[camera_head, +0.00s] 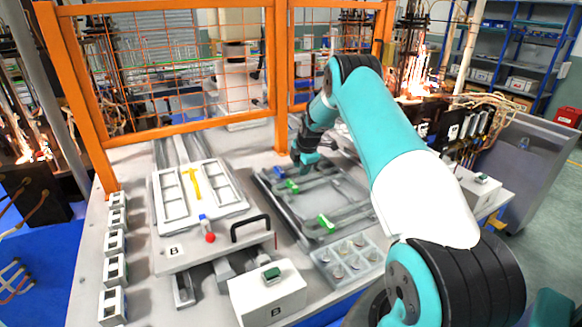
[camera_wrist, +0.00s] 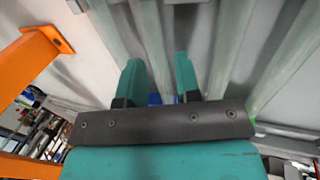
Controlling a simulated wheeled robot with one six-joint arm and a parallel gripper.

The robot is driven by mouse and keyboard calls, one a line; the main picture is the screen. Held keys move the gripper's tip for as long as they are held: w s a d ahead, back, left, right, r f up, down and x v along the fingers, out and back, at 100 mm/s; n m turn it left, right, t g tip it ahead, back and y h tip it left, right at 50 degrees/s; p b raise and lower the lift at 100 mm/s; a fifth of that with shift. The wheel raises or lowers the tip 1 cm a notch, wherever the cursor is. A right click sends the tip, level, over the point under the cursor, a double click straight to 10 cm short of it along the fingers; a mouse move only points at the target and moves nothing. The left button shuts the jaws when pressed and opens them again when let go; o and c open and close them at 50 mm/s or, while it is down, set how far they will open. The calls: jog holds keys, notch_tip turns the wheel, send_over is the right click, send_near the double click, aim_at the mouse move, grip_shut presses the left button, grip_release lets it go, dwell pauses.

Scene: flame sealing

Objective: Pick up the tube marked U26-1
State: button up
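Several long, pale green glass tubes (camera_wrist: 148,35) run away from my gripper in the wrist view. I cannot read any marking, so I cannot tell which one is U26-1. My gripper (camera_wrist: 160,78) has two teal fingers spread apart, with a gap and no tube clearly held between them. A tube lies near each finger, and a small blue piece (camera_wrist: 154,99) shows low between the fingers. In the head view my gripper (camera_head: 306,163) hangs over the far left part of the grey rack (camera_head: 262,188), close to a blue clip (camera_head: 279,172). My arm hides part of the rack.
Green clips (camera_head: 326,222) sit on the rack. A white framed plate (camera_head: 173,212) with a yellow piece stands left. A clear compartment tray (camera_head: 322,257) and a white box (camera_head: 262,302) are in front. An orange fence (camera_head: 281,90) stands close behind my gripper.

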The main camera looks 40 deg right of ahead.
grip_shut()
